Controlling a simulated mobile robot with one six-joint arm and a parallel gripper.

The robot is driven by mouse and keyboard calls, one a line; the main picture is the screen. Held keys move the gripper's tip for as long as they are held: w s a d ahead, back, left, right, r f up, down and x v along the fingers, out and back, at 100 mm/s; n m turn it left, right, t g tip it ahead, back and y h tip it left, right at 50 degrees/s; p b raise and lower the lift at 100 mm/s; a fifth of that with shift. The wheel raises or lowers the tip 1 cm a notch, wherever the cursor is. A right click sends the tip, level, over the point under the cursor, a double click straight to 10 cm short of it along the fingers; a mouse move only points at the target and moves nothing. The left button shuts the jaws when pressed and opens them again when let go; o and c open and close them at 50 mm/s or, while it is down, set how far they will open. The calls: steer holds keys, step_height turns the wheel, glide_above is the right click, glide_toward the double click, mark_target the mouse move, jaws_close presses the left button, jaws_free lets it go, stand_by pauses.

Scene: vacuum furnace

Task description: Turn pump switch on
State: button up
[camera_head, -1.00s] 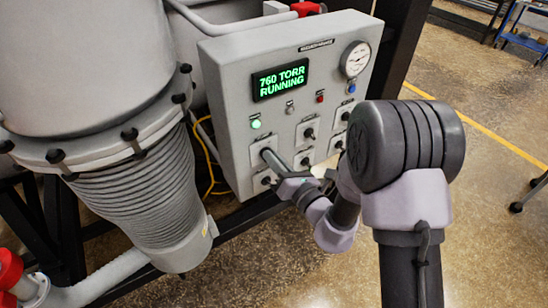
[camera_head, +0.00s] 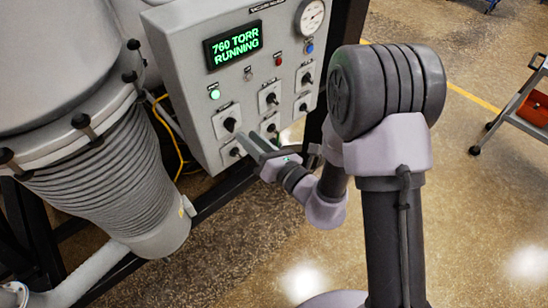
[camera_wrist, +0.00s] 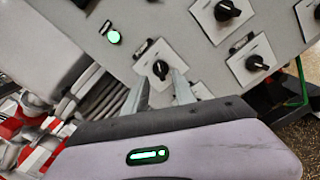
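The grey control panel (camera_head: 190,75) has several black rotary switches on pale plates. The upper-left switch (camera_head: 230,124) is in front of my gripper (camera_head: 245,140), with its knob clear of the fingertips. In the wrist view this switch (camera_wrist: 160,69) appears just beyond and between the two fingertips of my gripper (camera_wrist: 160,86). The fingers are parted with nothing between them. The switch labels are too small to read, so I cannot tell which is the pump switch. The display (camera_head: 233,44) reads "760 TORR RUNNING". A green lamp (camera_head: 215,94) is lit.
A pressure gauge (camera_head: 311,17) and small red and blue buttons are on the panel. A ribbed grey vessel (camera_head: 110,170) stands to the left, with a yellow cable (camera_head: 165,125) beside it. A cart (camera_head: 522,105) stands at the right. The floor between is open.

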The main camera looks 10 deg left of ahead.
steer(key=p+v, duration=0.7)
steer(key=v, duration=0.5)
